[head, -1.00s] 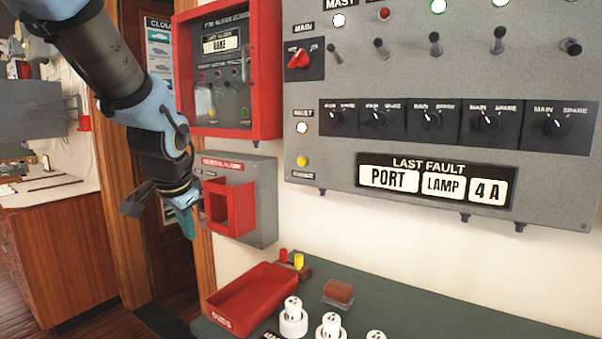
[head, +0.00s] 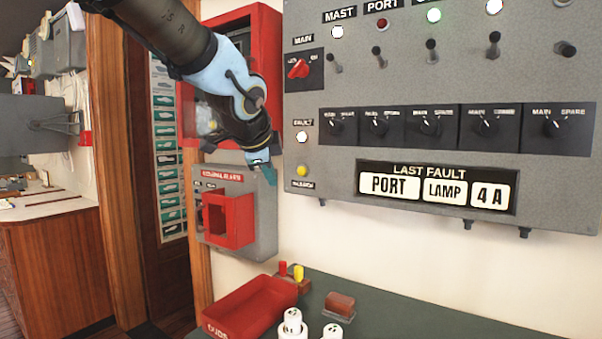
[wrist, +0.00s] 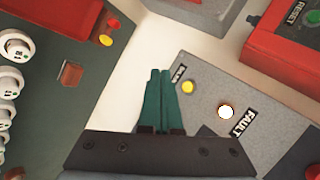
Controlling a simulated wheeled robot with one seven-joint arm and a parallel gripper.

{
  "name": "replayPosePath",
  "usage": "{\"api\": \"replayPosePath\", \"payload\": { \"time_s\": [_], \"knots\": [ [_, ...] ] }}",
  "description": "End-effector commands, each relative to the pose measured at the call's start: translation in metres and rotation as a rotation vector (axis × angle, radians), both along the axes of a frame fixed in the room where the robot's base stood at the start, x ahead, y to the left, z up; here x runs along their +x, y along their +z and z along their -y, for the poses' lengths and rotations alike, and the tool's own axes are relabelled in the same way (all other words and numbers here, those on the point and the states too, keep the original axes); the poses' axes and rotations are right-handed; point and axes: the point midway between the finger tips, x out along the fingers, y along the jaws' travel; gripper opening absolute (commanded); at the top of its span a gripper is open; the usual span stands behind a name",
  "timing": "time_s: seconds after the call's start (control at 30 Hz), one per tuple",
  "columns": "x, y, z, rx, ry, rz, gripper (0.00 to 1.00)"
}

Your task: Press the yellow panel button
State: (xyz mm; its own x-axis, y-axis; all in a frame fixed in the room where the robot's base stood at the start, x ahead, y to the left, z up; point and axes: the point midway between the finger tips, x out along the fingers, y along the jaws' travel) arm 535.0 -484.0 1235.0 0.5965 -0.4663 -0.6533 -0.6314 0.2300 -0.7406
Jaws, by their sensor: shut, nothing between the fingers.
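The yellow panel button (head: 302,171) is small and round, at the lower left corner of the grey lamp panel (head: 330,168), below the white fault lamp (head: 302,136). In the wrist view the yellow button (wrist: 188,87) lies just right of the fingertips, on the panel's corner. My gripper (head: 260,158) is to the left of the button in the head view, apart from it. In the wrist view my gripper (wrist: 159,75) shows two teal fingers side by side, shut and empty. The exact gap between fingertips and button cannot be told.
A grey alarm box with a red frame (head: 228,218) is on the wall below my gripper. A red-framed cabinet (head: 270,40) is behind my arm. A red tray (head: 250,308), a red-brown block (head: 340,303) and white fittings (head: 291,325) stand on the dark green counter below.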

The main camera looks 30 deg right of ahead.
Motion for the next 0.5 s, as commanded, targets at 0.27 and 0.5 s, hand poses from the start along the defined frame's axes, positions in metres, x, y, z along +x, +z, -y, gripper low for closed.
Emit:
{"api": "replayPosePath", "payload": {
  "time_s": [0.27, 0.5],
  "knots": [
    [0.014, 0.001, 0.026, 0.002, 0.0, -0.001, 0.0],
    [0.03, 0.002, 0.054, 0.003, 0.001, -0.001, 0.0]
  ]
}}
